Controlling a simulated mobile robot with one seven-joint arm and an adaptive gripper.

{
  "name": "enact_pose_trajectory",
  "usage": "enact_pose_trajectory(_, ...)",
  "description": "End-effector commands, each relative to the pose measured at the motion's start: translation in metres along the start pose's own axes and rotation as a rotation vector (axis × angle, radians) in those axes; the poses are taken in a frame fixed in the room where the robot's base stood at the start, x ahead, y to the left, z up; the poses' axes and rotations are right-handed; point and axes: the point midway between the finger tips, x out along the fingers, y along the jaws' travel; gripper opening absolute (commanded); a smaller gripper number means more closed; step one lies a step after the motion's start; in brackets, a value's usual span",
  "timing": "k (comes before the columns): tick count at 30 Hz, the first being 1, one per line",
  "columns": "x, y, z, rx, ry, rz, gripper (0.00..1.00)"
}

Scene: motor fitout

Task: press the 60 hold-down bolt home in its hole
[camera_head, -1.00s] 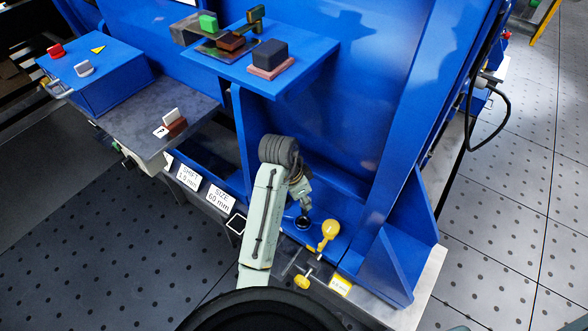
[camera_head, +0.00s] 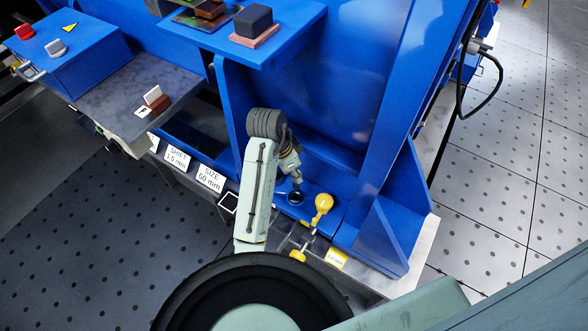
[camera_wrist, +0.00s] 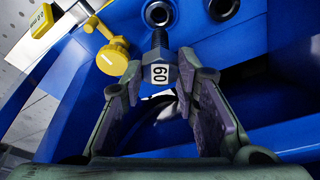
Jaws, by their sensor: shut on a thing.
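The 60 hold-down bolt (camera_wrist: 160,75) has a dark blue head with a white "60" label and a black threaded shank. My gripper (camera_wrist: 162,84) is shut on the bolt's head, one finger on each side. In the wrist view the shank points up the picture towards a dark ringed hole (camera_wrist: 158,13) in the blue plate. The shank's tip shows at the hole's near edge; I cannot tell whether it is inside. In the head view my gripper (camera_head: 292,178) is low over the blue base, and the bolt is too small to make out clearly.
A second ringed hole (camera_wrist: 223,8) lies to the right. A yellow knob (camera_head: 324,202) stands close beside my gripper and also shows in the wrist view (camera_wrist: 112,58). A blue upright gusset (camera_head: 385,230) stands to the right. A blue shelf (camera_head: 300,30) overhangs behind.

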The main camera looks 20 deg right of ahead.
Motion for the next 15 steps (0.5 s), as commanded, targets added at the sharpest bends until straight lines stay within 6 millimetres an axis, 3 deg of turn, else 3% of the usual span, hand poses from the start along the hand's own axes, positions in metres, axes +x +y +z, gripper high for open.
enact_pose_trajectory(6, 0.025, 0.000, 0.007, 0.001, 0.001, 0.001, 0.00)
enact_pose_trajectory(15, 0.037, 0.000, 0.010, 0.000, 0.000, 0.000, 0.00)
